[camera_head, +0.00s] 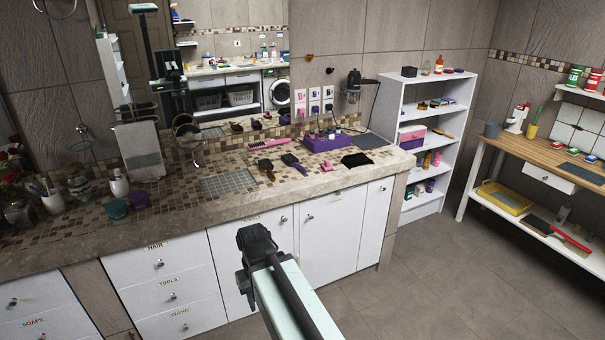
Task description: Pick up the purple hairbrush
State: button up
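A dark brush that looks purple (290,159) lies on the mosaic-tiled counter (220,207), its handle pointing toward the front right. I take it for the purple hairbrush, though it is small and dark in this view. A black brush (266,167) lies just left of it. My gripper (257,240) is in front of the white cabinet doors, below the counter edge and apart from the brushes. I see it from behind, so its fingertips and the gap between them are hidden.
A purple organizer (329,143), a pink comb (267,144), a pink clip (329,167) and a black cloth-like item (356,159) are near the brushes. A grey mat (228,182) lies to the left. The counter's front edge stands between my gripper and the brushes. A mirror (240,60) reflects the room.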

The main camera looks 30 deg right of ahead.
aim_at(290, 160)
jog(key=u, duration=0.05)
jog(key=k, duration=0.2)
jog(key=u, duration=0.75)
jog(key=i, duration=1.65)
jog(key=z, duration=0.85)
